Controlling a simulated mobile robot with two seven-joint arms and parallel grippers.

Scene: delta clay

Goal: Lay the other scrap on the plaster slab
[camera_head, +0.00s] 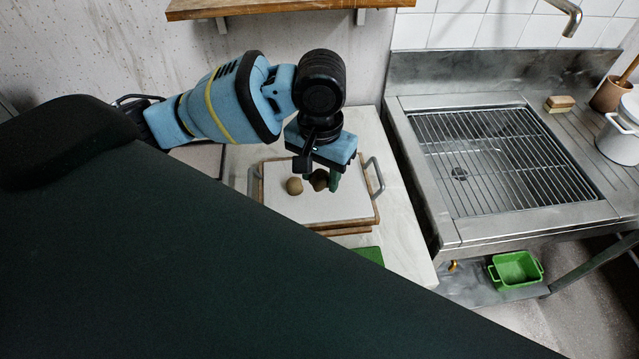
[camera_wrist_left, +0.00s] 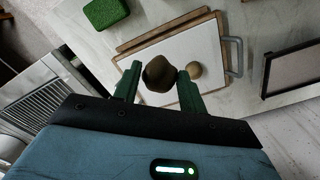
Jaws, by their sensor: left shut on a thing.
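The white plaster slab (camera_head: 335,208) lies on wooden boards on the counter, and it also shows in the wrist view (camera_wrist_left: 205,42). A round tan scrap (camera_head: 294,186) rests on the slab, seen also in the wrist view (camera_wrist_left: 194,70). My left gripper (camera_head: 322,182) points down over the slab, its green fingers shut on a darker brown scrap (camera_head: 318,178). In the wrist view this scrap (camera_wrist_left: 159,74) sits between the fingers, close beside the tan one. I cannot tell whether the held scrap touches the slab. My right gripper is not in view.
Metal handles (camera_head: 375,177) stand at the slab's sides. A green block (camera_wrist_left: 106,12) lies on the counter near the boards. A steel sink with a wire rack (camera_head: 500,150) is to the right. A wooden shelf (camera_head: 270,8) hangs above. A large dark shape hides the lower left.

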